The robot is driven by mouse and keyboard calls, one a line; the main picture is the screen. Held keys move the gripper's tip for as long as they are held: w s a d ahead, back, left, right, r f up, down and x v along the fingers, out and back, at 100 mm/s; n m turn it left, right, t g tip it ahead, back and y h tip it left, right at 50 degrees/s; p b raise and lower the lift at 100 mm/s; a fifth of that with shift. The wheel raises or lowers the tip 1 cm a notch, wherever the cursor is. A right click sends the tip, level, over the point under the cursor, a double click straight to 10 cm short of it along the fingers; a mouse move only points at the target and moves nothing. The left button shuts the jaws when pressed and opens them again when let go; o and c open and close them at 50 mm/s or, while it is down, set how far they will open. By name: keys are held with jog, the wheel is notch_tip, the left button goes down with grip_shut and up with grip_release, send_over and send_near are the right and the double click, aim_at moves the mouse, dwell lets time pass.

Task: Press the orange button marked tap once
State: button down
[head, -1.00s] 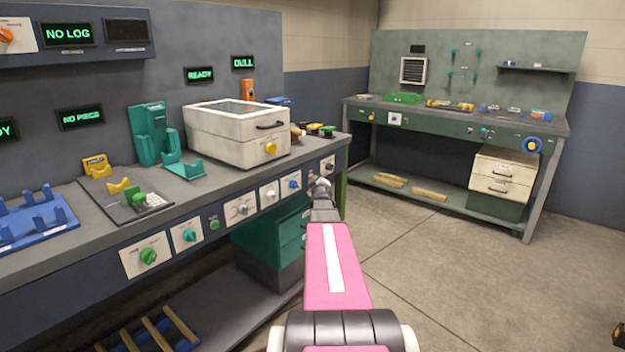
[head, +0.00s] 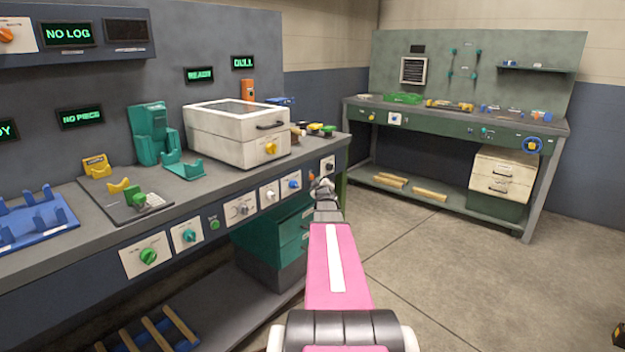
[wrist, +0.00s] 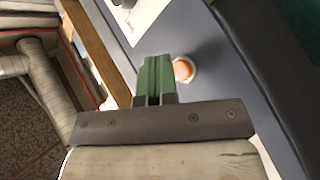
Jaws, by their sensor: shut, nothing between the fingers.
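The orange button (wrist: 183,69) is a small round cap in a pale ring on the dark front panel of the bench. In the wrist view it lies just right of my fingertips, and its label cannot be read. In the head view a sliver of the orange button (head: 311,176) shows just left of and above my gripper (head: 322,187). My gripper's green fingers (wrist: 154,72) are shut together and empty. They look close to the panel beside the button; I cannot tell whether they touch anything.
The bench front carries other controls: a blue knob (head: 294,184), a dark knob (head: 328,165) and a green button (head: 215,224). A white box (head: 230,147) stands on the bench top above. Open floor (head: 440,260) lies to the right.

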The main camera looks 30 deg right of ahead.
jog(key=s, duration=0.1)
jog(key=s+d, duration=0.1)
jog(key=s, duration=0.2)
jog(key=shift+s+d, duration=0.2)
jog(key=shift+d, duration=0.2)
dwell(0.6)
jog(key=s+a+f+m+g+y, duration=0.2)
jog(key=s+a+f+g, duration=0.3)
jog(key=a, duration=0.7)
jog(key=a+f+m+g+y, duration=0.2)
jog(key=a+f+g, duration=0.2)
jog(key=a+f, duration=0.6)
jog(key=s+a+f+g+y, duration=0.1)
jog(key=s+a+g, duration=0.3)
jog(key=s+a, duration=0.4)
jog(key=s+a+f+m+g+y, duration=0.1)
jog(key=s+a+g, duration=0.3)
jog(key=s+a, duration=0.5)
jog(key=a+f+y, duration=0.1)
jog(key=a, duration=0.5)
jog(key=shift+s, duration=0.3)
